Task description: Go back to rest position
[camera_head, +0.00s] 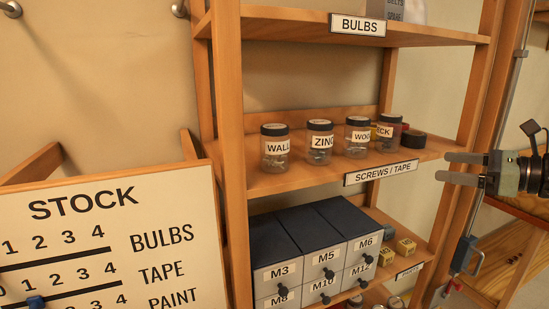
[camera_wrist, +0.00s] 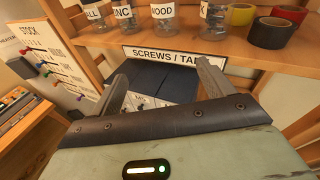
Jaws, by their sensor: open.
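My gripper (camera_head: 462,168) is at the right of the head view, in front of the shelf unit's right side, with its two fingers apart and nothing between them. In the wrist view my gripper (camera_wrist: 163,82) also shows open and empty, its fingers pointing toward the shelf edge labelled SCREWS / TAPE (camera_wrist: 170,56). That shelf (camera_head: 300,180) holds several glass jars with dark lids, among them the WALL jar (camera_head: 275,148) and the ZINC jar (camera_head: 320,142). Tape rolls (camera_head: 413,139) stand at its right end; the wrist view shows red, yellow and black ones.
A STOCK board (camera_head: 110,240) with sliders stands at the left. A wooden upright (camera_head: 228,150) edges the shelf. A blue-handled metal bar (camera_head: 466,254) is near my arm.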

